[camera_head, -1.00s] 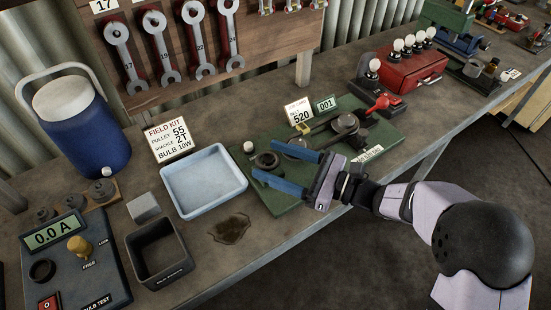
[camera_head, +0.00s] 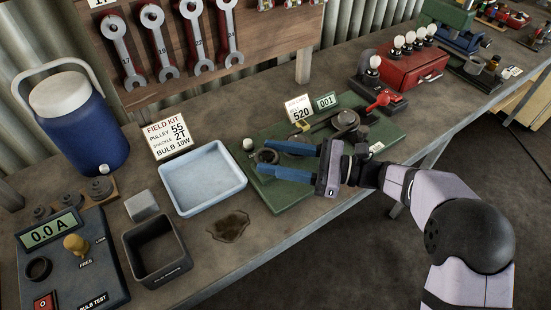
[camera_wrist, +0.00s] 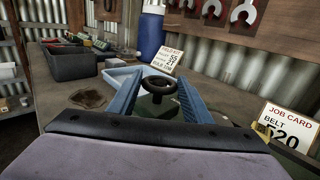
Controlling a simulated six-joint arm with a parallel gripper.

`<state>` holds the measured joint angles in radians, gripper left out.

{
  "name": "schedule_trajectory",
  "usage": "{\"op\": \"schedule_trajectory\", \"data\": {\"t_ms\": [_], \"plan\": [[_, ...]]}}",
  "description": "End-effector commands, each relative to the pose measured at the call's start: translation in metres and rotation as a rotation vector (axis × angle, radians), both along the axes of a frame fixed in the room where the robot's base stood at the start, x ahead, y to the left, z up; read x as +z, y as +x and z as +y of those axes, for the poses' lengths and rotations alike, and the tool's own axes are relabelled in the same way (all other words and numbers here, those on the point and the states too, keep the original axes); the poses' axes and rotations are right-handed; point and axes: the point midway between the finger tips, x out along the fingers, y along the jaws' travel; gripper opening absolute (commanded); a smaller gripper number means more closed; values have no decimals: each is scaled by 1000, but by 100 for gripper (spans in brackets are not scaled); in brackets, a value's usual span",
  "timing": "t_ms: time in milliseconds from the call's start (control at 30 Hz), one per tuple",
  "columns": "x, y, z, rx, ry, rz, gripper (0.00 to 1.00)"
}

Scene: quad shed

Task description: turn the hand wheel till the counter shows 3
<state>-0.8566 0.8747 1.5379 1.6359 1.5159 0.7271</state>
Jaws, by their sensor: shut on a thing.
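The dark hand wheel (camera_head: 266,156) sits at the left end of a green board (camera_head: 283,196). My gripper (camera_head: 267,157) lies low over the board, its two blue fingers reaching left to the wheel. The fingers are shut on the wheel, one on each side. In the wrist view the wheel (camera_wrist: 160,84) shows between the blue fingertips. The counter (camera_head: 326,101) at the back of the board reads 001. A job card (camera_head: 298,107) beside it reads 520.
A pale blue tray (camera_head: 203,180) stands just left of the board, with a dark open box (camera_head: 155,251) and a meter box (camera_head: 75,262) beyond. A dark stain marks the bench in front.

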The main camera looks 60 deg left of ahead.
Motion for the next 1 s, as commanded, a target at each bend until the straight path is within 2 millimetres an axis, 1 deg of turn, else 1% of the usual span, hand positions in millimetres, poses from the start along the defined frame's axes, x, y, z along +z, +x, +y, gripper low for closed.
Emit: {"op": "schedule_trajectory", "data": {"t_ms": [200,500,533,567,600,867,1000], "plan": [[2,2,1,61,2,-1,22],[2,2,1,65,0,-2,22],[2,2,1,65,0,-2,47],[2,2,1,65,0,-2,54],[2,2,1,64,0,-2,63],[1,1,0,65,-1,-2,63],[0,5,-2,63,-1,-2,63]]}}
